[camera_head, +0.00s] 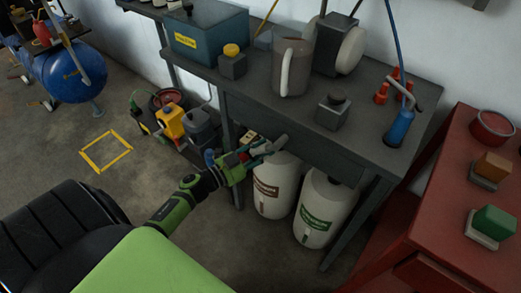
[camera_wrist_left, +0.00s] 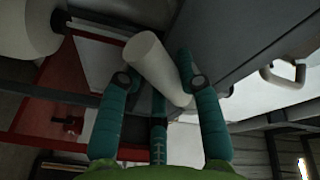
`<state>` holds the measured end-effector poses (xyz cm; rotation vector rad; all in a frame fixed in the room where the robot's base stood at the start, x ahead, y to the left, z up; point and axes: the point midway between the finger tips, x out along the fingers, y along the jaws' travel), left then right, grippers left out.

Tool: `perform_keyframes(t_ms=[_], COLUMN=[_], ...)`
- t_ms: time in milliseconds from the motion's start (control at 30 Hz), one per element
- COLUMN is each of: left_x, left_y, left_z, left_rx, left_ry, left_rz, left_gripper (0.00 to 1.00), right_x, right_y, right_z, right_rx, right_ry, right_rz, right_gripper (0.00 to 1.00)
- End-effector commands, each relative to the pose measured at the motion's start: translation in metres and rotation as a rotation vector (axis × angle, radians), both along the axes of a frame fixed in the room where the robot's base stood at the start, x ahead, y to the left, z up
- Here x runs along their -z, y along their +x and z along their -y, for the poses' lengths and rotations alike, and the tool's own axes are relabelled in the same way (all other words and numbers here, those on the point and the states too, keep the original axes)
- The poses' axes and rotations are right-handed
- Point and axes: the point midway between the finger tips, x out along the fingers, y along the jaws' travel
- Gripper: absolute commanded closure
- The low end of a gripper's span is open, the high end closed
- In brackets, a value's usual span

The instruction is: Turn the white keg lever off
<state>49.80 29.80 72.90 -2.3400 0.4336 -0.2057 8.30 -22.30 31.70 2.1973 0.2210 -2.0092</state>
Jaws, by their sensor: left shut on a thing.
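Two white kegs stand under the grey bench, one with a brown-red label (camera_head: 275,190) and one with a green label (camera_head: 323,210). My left gripper (camera_head: 256,152) is at the top of the brown-red-labelled keg. In the left wrist view its teal fingers (camera_wrist_left: 158,75) are shut on the white keg lever (camera_wrist_left: 152,58), a pale rounded bar lying tilted between them. The lever's end (camera_head: 279,143) shows just past the fingers in the head view. The lever's base is hidden by the gripper. My right gripper is not in view.
The grey bench top (camera_head: 250,95) overhangs the kegs closely and carries a jug (camera_head: 291,70), a teal box (camera_head: 207,35) and a blue-handled tool (camera_head: 399,127). A red table (camera_head: 450,225) stands at right. Open floor (camera_head: 60,150) lies left.

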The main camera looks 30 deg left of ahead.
Motion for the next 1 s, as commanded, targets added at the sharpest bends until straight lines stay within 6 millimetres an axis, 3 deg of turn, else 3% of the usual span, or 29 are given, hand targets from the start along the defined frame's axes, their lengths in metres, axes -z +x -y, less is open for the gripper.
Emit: perform_keyframes(t_ms=[700, 1000], left_x=[0.017, 0.017], left_y=[-0.002, -0.003], left_z=[0.039, 0.05], left_rx=[0.0, 0.0], left_ry=[-0.582, -0.735], left_rz=[-0.044, -0.056], left_gripper=[1.0, 1.0], right_x=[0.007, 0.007], right_y=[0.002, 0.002], right_z=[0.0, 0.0], right_rx=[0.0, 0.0], right_ry=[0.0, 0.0], right_rz=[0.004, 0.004], right_gripper=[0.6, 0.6])
